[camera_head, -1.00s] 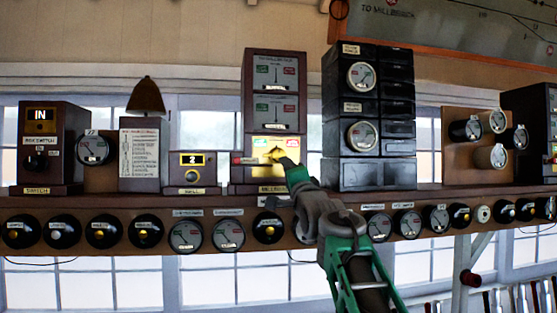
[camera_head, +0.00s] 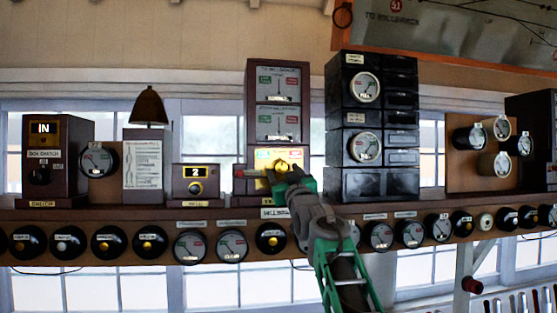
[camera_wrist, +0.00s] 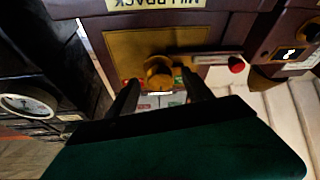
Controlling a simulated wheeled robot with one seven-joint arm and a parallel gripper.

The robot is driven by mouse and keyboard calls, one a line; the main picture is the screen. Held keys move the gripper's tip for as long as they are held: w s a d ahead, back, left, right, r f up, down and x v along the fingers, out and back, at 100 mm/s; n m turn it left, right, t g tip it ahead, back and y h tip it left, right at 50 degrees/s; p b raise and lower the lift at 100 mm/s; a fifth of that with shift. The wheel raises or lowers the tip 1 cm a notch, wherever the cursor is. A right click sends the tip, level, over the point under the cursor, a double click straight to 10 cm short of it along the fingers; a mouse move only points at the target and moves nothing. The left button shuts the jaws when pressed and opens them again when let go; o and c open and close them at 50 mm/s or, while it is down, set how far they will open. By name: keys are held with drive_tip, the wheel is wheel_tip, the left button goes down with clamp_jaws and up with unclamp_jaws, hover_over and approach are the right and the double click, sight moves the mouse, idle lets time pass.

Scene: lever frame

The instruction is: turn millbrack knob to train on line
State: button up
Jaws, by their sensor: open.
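The Millbrack instrument is a tall brown case (camera_head: 252,110) with two dials above a lit yellow panel. The brass knob (camera_head: 281,166) is on that panel, with green and red labels above it. In the wrist view, upside down, the knob (camera_wrist: 158,70) sits on the brass plate near the MILLBRACK label (camera_wrist: 157,3). My gripper (camera_head: 284,182) is just in front of and slightly below the knob. In the wrist view my gripper (camera_wrist: 160,82) is open, one dark finger on each side of the knob. I cannot tell whether the fingers touch it.
A red plunger (camera_head: 240,173) sticks out left of the knob, near the gripper. A bell box (camera_head: 196,186) stands to the left and a black stacked cabinet (camera_head: 372,185) to the right. Several round instruments line the shelf front (camera_head: 140,216) below.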

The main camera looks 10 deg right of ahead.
drive_tip(key=shift+w+a+r, duration=0.1)
drive_tip(key=shift+w+r, duration=0.3)
drive_tip(key=shift+w, duration=0.1)
drive_tip(key=shift+w+f, duration=0.1)
drive_tip(key=shift+w, duration=0.05)
drive_tip(key=shift+c, duration=0.2)
